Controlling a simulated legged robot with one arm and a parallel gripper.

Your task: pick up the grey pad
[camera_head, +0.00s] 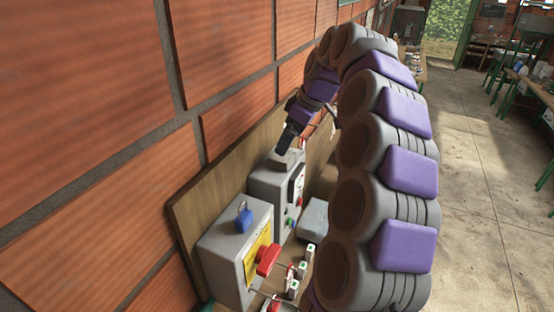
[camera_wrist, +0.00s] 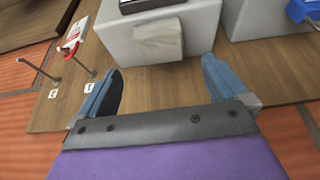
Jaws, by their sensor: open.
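The grey pad (camera_wrist: 159,42) is a small squarish grey-beige piece lying on the grey box (camera_wrist: 118,40) in the wrist view. My gripper (camera_wrist: 162,88) is open, with its two blue-grey fingers spread wide and nothing between them. The pad lies just beyond the fingertips, roughly centred between them, and no contact shows. In the head view, my gripper (camera_head: 289,140) hangs above the top of the grey box (camera_head: 266,186). There the gripper partly hides the box top, and I cannot make out the pad clearly.
A nearer grey box with a blue padlock (camera_head: 244,220) and a red switch (camera_head: 267,260) stands beside it. Several small switches stand on the wooden board (camera_head: 188,220). A brick wall (camera_head: 90,110) rises on the left. Open concrete floor (camera_head: 480,190) lies on the right.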

